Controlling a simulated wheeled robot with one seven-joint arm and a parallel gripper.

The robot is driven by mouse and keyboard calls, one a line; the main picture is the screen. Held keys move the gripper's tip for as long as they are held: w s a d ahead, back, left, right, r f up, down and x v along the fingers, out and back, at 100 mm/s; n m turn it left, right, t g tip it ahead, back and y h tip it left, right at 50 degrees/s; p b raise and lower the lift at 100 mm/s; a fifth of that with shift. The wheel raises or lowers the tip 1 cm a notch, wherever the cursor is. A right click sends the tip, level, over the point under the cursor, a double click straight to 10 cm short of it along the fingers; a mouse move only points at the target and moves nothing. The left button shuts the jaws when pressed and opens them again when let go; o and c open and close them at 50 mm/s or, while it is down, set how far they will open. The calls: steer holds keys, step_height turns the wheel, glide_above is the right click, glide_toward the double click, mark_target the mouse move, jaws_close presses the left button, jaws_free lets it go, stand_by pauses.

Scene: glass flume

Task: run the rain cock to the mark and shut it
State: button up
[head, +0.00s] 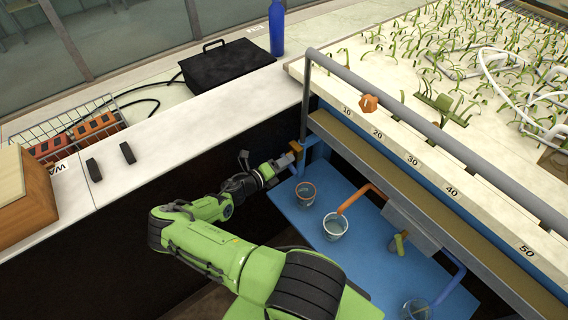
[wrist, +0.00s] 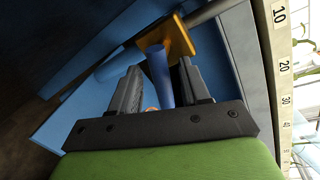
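My gripper (head: 287,161) reaches to the flume's near left corner, beside an orange-yellow fitting (head: 297,147). In the wrist view my gripper (wrist: 160,72) is open. A blue rod-like part (wrist: 161,78) shows between its fingers, with gaps on both sides, below an orange-yellow plate (wrist: 168,38). An orange knob (head: 369,103) with a pale mark stands above the flume's edge, apart from my gripper. A small green handle (head: 399,243) is by the lower pipes. No label shows which of these is the rain cock. Numbers 10 to 50 (head: 412,160) run along the flume edge.
A grey rail (head: 420,130) runs along the flume's near side. A cup (head: 306,193) and clear beakers (head: 335,226) stand on the blue shelf (head: 360,250) below, near an orange pipe (head: 352,199). A black case (head: 225,75) and blue bottle (head: 277,28) are on the pale bench.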

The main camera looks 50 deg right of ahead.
steer(key=v, duration=1.5)
steer(key=shift+a+p, duration=0.3)
steer(key=shift+a, duration=0.05)
steer(key=shift+w, duration=0.1)
